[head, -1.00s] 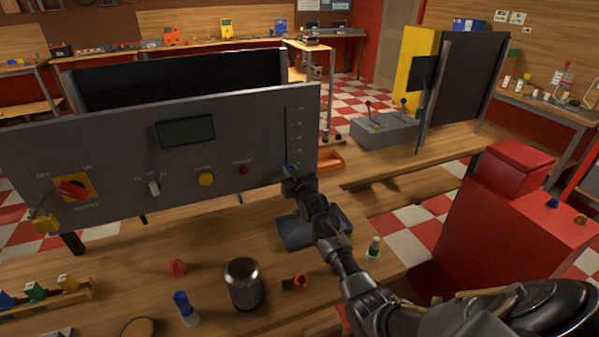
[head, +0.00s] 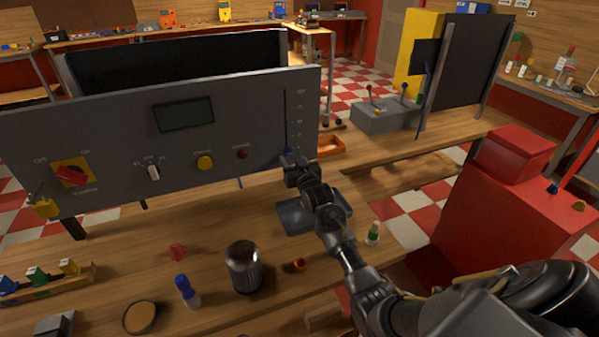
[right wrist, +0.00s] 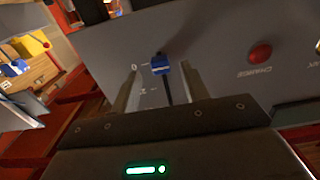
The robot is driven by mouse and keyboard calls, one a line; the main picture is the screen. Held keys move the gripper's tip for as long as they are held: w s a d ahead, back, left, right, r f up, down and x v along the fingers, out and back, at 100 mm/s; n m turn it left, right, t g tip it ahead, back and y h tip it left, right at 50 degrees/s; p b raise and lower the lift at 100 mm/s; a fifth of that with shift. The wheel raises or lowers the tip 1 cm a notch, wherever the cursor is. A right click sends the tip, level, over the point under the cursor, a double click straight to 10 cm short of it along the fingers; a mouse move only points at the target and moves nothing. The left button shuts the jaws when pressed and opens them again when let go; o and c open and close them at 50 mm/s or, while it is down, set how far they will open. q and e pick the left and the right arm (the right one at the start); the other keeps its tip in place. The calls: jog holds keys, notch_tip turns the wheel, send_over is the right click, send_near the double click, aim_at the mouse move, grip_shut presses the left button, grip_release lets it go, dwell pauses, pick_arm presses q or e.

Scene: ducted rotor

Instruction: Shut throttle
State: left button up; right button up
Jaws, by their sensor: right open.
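The throttle is a vertical slot with a scale at the right end of the grey panel (head: 110,140). Its blue slider knob (head: 288,151) sits at the low end of the slot. The right wrist view shows the knob (right wrist: 161,64) beside the 0 mark, with the dark slot running on from it. My right gripper (head: 291,160) is at the panel's lower right edge, at the knob. In the right wrist view the gripper (right wrist: 158,69) is open, one finger on each side of the knob, with gaps visible. My left gripper is not in view.
The panel also carries a red rotary switch (head: 71,175), a yellow button (head: 205,162) and a red charge button (right wrist: 260,53).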

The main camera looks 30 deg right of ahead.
jog(key=s+a+b, duration=0.1)
jog(key=s, duration=0.7)
jog(key=shift+s+a+b, duration=0.2)
jog(key=shift+a+b, duration=0.05)
jog(key=shift+b, duration=0.05)
